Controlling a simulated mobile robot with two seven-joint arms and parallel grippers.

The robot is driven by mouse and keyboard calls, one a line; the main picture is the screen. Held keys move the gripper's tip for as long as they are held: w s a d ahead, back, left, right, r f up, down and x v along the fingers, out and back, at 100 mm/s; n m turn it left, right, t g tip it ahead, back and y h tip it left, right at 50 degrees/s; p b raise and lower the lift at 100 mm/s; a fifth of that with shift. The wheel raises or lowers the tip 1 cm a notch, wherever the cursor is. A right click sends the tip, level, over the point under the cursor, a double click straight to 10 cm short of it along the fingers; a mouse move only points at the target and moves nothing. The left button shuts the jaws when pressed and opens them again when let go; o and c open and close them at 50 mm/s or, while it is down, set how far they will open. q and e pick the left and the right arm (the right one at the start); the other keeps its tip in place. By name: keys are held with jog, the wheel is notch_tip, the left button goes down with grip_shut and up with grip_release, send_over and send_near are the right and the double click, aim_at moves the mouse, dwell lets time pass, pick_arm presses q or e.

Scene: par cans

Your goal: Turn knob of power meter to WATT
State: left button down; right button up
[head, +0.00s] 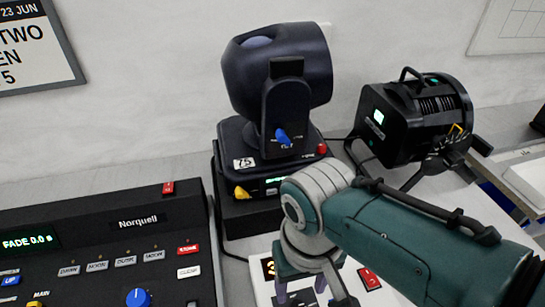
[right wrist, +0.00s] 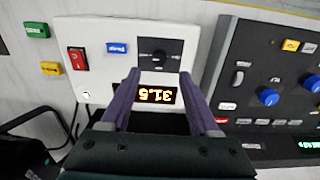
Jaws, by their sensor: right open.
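The power meter is a pale panel (right wrist: 105,80) in the right wrist view, seen upside down. It has a lit display (right wrist: 155,95) reading about 31.5, a red rocker switch (right wrist: 77,60), a blue button (right wrist: 117,47) and a dark knob (right wrist: 155,60) on a black dial. The knob's pointer and labels are too small to read. My right gripper (right wrist: 160,74) is open, its purple fingers on either side of the display, tips close to the knob; contact cannot be told. In the head view my right gripper (head: 310,287) hides much of the meter (head: 262,278). My left gripper is not in view.
A dark Norquell console (head: 100,235) stands left of the meter in the head view. A moving-head lamp (head: 285,85) and a black par can (head: 400,125) stand behind. A green block (right wrist: 36,30) and yellow block (right wrist: 50,68) lie beside the meter.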

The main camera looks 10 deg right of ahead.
jog(key=shift+r+p, duration=0.5)
jog(key=shift+r, duration=1.15)
jog(key=shift+s, duration=0.1)
